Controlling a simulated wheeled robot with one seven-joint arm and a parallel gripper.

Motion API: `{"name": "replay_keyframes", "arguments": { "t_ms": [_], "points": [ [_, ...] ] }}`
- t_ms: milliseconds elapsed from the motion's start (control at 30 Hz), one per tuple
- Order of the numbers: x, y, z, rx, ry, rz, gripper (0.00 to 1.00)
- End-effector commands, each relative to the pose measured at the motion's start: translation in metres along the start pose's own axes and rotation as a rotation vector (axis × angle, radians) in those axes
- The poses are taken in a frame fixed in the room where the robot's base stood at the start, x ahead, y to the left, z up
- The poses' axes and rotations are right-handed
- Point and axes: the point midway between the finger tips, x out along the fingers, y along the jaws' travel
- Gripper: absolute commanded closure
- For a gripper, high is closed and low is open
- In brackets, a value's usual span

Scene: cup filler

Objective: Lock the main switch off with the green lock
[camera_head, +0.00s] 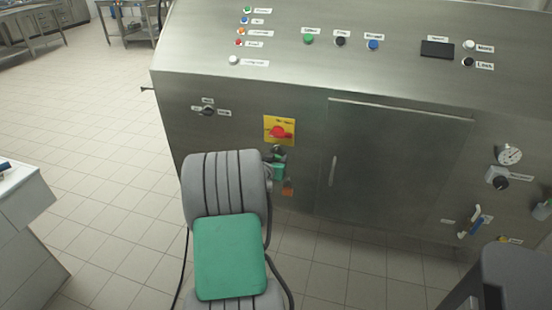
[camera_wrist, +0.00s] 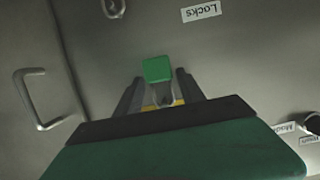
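The main switch (camera_head: 281,132) is a red knob on a yellow plate on the front of the steel machine. My gripper (camera_head: 272,166) is just below it, partly hidden by my wrist. In the wrist view my gripper (camera_wrist: 159,85) has its fingers on either side of the green lock (camera_wrist: 157,70) and looks shut on it. The green lock (camera_head: 279,172) also shows in the head view, below the switch. Its shackle points toward the switch and is partly hidden between the fingers. Some yellow of the switch plate shows behind the fingers.
An orange lock (camera_head: 288,188) hangs below and to the right. A "Locks" label (camera_wrist: 201,11) shows upside down in the wrist view. Right of the switch is a cabinet door (camera_head: 395,150) with a protruding handle (camera_head: 333,171). A black selector knob (camera_head: 208,111) is to the left.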

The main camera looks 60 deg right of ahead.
Motion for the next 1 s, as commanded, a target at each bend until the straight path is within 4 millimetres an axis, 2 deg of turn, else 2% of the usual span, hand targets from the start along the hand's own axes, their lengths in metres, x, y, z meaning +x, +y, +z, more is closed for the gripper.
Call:
{"name": "replay_keyframes", "arguments": {
  "t_ms": [167, 467, 800, 1000],
  "points": [
    [0.000, 0.000, 0.000, 0.000, 0.000, 0.000, 0.39],
    [-0.005, 0.000, 0.000, 0.000, 0.000, -0.001, 0.39],
    [-0.068, -0.001, -0.001, -0.001, 0.001, -0.003, 0.39],
    [-0.079, 0.000, 0.001, 0.000, -0.001, 0.000, 0.39]
  ]
}}
